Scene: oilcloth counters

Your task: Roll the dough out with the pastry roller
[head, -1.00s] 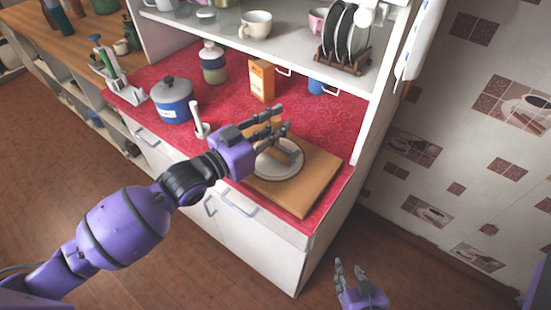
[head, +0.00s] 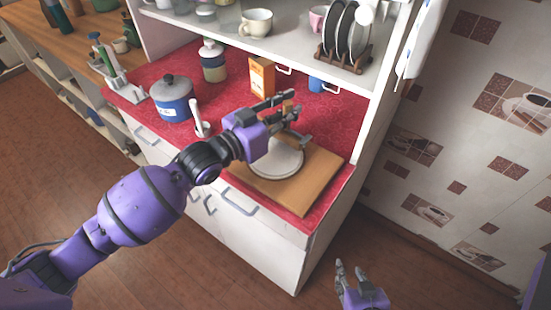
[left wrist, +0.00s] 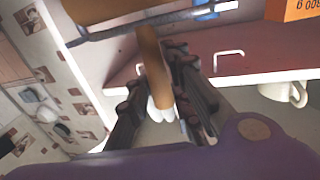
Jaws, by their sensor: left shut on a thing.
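The dough (head: 276,160) shows as a pale, flat round on the wooden board (head: 310,198); a dark rim runs around it. My left gripper (head: 290,113) is over the far edge of the board and is shut on the pastry roller (head: 288,107). In the left wrist view the roller's wooden handle (left wrist: 153,60) stands between the fingers, with its metal rod and part of its wooden barrel (left wrist: 95,10) at the top. I cannot tell whether the roller touches anything. My right gripper (head: 349,266) is open and empty, low in front of the cabinet.
On the red counter (head: 140,80) stand a blue pot (head: 172,100), a white upright handle-like thing (head: 199,122), a jar (head: 213,65) and an orange box (head: 261,75). A shelf with cups and a plate rack (head: 343,58) overhangs the back.

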